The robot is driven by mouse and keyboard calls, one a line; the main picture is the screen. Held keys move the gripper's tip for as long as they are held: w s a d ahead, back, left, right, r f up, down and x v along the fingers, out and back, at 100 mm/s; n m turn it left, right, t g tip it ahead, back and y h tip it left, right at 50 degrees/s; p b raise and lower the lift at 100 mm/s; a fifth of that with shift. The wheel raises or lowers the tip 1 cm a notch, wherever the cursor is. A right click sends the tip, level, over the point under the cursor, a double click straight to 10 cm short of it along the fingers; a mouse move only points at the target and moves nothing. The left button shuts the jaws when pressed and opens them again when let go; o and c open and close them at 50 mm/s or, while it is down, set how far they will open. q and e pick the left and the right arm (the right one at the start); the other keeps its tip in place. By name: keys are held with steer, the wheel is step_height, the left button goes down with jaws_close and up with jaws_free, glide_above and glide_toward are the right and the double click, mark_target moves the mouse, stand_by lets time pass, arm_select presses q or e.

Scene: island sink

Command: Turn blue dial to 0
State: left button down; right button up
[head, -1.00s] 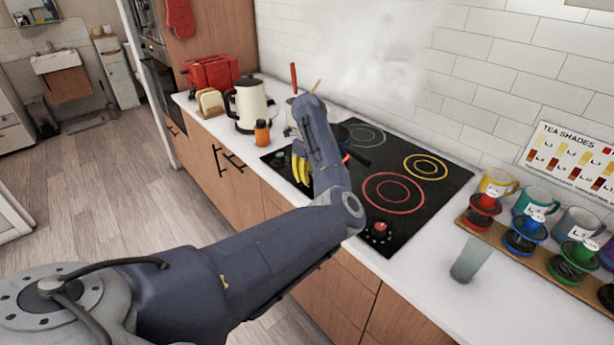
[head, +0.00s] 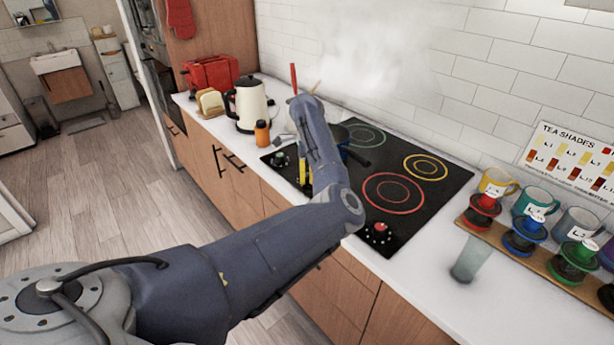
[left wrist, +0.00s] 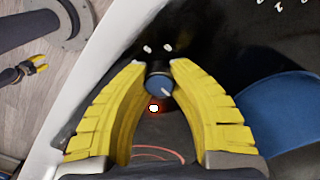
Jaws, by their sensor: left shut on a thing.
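The blue dial (left wrist: 159,84) is on the dark cooktop panel, seen in the left wrist view with a white mark toward its lower right. My left gripper (left wrist: 159,68) has its yellow fingers shut on the dial, one on each side. In the head view my left gripper (head: 305,175) is at the cooktop's front edge, and the arm hides the dial there. White dots lie on the panel beyond the dial, and a small red-white light glows beside it. My right gripper (left wrist: 36,66) shows small in the left wrist view, its yellow fingertips apart.
A blue pan (left wrist: 285,108) is close to my left gripper. A kettle (head: 250,105) and orange bottle (head: 262,133) stand left; a cup (head: 469,260) stands right.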

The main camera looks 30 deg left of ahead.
mark_target(307, 173)
arm_select(q)
steer(key=shift+d, duration=0.1)
stand_by(0.5)
steer(key=c, duration=1)
jaws_free()
steer(key=shift+c, duration=0.2)
steer(key=shift+r, duration=0.15)
step_height(307, 173, up, 12)
steer(key=shift+w+a, duration=0.2)
steer(key=shift+w, duration=0.05)
